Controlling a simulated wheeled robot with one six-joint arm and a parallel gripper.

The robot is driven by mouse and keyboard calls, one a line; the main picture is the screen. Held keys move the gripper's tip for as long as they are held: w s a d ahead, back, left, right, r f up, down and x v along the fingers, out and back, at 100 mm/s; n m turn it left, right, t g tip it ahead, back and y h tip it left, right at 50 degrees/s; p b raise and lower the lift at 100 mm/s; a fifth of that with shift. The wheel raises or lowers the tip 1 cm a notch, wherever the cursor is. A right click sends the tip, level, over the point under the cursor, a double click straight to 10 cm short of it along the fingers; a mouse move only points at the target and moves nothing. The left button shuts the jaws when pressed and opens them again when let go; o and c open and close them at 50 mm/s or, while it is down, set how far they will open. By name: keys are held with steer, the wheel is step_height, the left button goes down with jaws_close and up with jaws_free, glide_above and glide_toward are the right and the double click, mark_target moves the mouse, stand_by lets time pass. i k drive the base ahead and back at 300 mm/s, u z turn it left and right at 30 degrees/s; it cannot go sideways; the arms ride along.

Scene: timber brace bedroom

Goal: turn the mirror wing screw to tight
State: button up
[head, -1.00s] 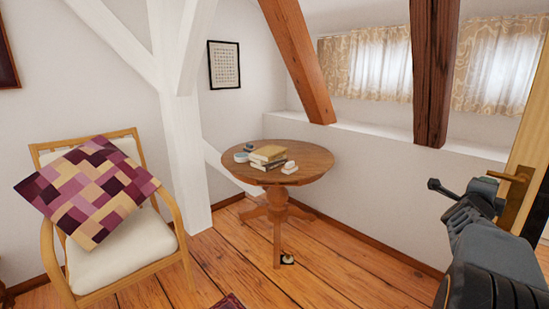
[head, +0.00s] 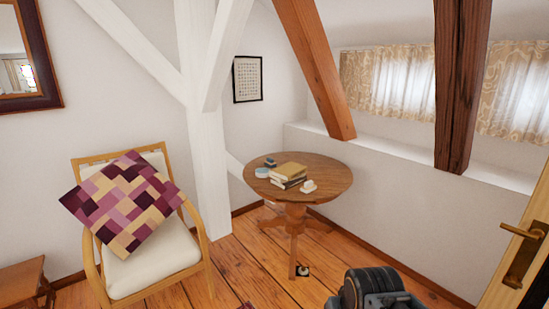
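A mirror (head: 44,62) in a dark wooden frame hangs on the white wall at the far left of the head view. It is cut off by the left and top picture edges. Its glass reflects a window and pale curtains. I see no wing screw on the part that shows, and I cannot tell whether this mirror has one. My gripper is out of view; only a dark part of my arm shows at the bottom edge, right of centre.
An armchair (head: 158,266) with a patchwork cushion (head: 122,203) stands left of centre. A low wooden table (head: 22,280) is at bottom left. A round table (head: 325,180) holds books (head: 288,172) and small items. A door (head: 530,262) stands at right. Floor between chair and round table is open.

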mark_target(512, 279)
steer(key=z, duration=1.4)
steer(key=k, duration=0.6)
steer(key=u, duration=1.1)
steer(key=i, duration=0.65)
steer(key=z, duration=0.55)
steer(key=i, duration=0.65)
steer(key=z, duration=0.75)
